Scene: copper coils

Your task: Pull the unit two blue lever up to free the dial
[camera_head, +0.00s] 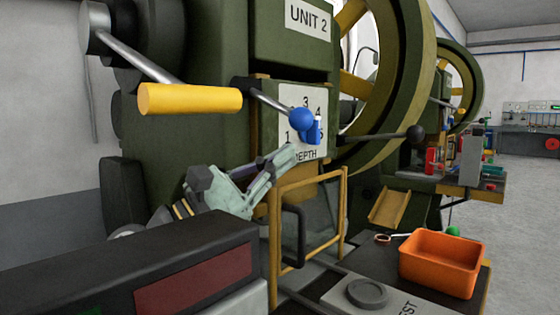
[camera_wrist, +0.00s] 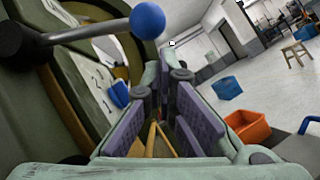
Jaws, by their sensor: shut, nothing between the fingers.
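The machine marked UNIT 2 (camera_head: 309,16) has a white DEPTH dial plate (camera_head: 287,97) with numbers. A blue ball knob (camera_head: 302,119) on a metal rod reaches across the plate, and a small blue lever (camera_head: 317,130) shows just behind its right side. In the wrist view the blue ball (camera_wrist: 148,19) is at the top and the small blue lever (camera_wrist: 119,94) is left of the fingers. My gripper (camera_head: 285,155) is below and slightly left of both blue parts, apart from them. Its fingers (camera_wrist: 170,90) are shut and empty.
A yellow handle (camera_head: 190,98) sticks out at upper left of my gripper. A yellow-framed guard (camera_head: 308,225) stands just below it. A black-knobbed lever (camera_head: 415,132) extends right. An orange bin (camera_head: 440,263) sits on the bench at lower right.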

